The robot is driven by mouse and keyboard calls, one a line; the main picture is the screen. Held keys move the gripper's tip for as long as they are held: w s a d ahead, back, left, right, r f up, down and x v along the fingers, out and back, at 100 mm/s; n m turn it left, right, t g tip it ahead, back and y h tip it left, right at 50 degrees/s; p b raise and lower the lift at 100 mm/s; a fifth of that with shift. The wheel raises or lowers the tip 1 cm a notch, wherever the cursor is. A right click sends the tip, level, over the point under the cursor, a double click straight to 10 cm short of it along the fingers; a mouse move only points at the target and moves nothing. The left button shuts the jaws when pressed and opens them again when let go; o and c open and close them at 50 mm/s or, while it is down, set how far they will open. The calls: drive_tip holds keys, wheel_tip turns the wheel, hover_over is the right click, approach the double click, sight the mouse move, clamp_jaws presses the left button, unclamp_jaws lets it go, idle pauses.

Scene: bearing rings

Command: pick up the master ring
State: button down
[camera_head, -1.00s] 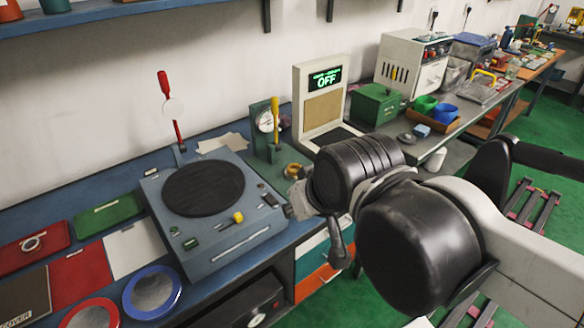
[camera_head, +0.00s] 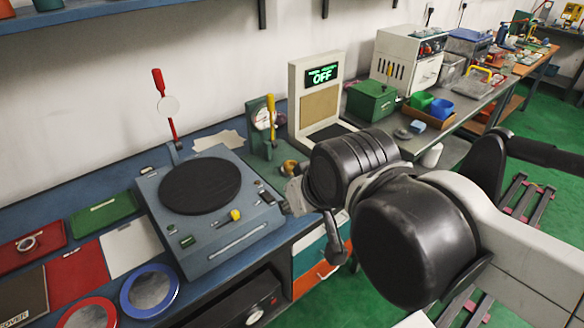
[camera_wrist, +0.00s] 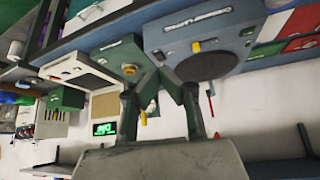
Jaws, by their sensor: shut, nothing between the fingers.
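Which ring is the master ring is not marked. A small brass-coloured ring (camera_head: 290,167) lies by the green dial-gauge stand (camera_head: 261,130), partly hidden by my arm in the head view. It also shows in the wrist view (camera_wrist: 129,69), left of my fingertips. A small grey ring (camera_head: 28,243) lies on a red tray at the far left of the head view. My gripper (camera_wrist: 158,73) is shut and empty; its fingertips meet in front of the bench in the wrist view. In the head view my arm hides most of it.
A blue-grey machine with a black round plate (camera_head: 200,186) stands left of my arm. A display unit reading OFF (camera_head: 322,105) stands behind. A red-handled rod (camera_head: 166,110) rises behind the machine. Red and blue rimmed discs (camera_head: 150,290) lie at the front left.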

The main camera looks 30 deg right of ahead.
drive_tip(key=c, duration=2.4)
unclamp_jaws()
drive_tip(key=o, duration=1.4)
